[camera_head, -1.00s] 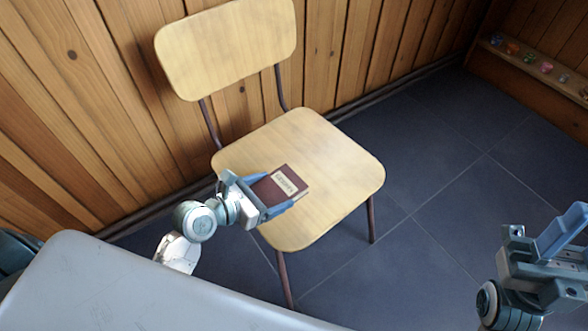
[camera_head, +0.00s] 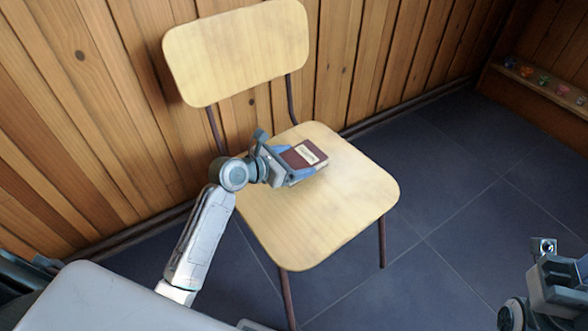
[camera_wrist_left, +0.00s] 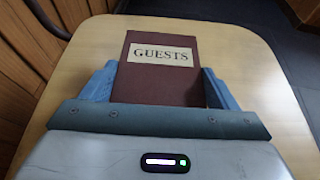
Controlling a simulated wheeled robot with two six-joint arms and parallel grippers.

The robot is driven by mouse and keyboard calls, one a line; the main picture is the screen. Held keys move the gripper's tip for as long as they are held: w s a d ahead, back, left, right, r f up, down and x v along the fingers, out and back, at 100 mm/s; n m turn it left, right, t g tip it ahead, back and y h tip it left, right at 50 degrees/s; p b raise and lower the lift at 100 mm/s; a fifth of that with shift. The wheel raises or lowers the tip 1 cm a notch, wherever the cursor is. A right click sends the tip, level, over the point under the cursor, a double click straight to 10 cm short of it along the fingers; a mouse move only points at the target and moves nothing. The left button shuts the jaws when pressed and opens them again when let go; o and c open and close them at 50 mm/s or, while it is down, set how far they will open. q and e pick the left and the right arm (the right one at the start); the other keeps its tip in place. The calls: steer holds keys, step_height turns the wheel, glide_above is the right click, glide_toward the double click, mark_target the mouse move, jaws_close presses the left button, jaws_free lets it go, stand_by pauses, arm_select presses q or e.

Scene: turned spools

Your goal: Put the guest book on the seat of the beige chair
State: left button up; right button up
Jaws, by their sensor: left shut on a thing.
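The guest book (camera_head: 303,155) is dark red with a pale label; the label reads GUESTS in the left wrist view (camera_wrist_left: 160,85). My left gripper (camera_head: 290,163) is shut on the book, with a blue finger on each side of it. The beige chair (camera_head: 320,205) has a pale wooden seat and backrest with dark metal legs. The book is over the rear middle of the seat; I cannot tell whether it touches the seat. My right gripper (camera_head: 562,285) is at the lower right, away from the chair, partly cut off; its jaws are unclear.
A wood-panelled wall (camera_head: 400,50) stands close behind the chair. A low wooden ledge (camera_head: 540,90) with several small coloured things is at the upper right. Dark tiled floor (camera_head: 450,180) is clear right of the chair. A pale grey surface (camera_head: 100,300) fills the lower left.

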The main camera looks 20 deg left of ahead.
arm_select(q)
step_height(320, 180, down, 2)
steer(key=shift+b, duration=0.4)
steer(key=shift+f, duration=0.25)
steer(key=shift+r, duration=0.1)
steer(key=o, duration=1)
steer(key=shift+o, duration=0.3)
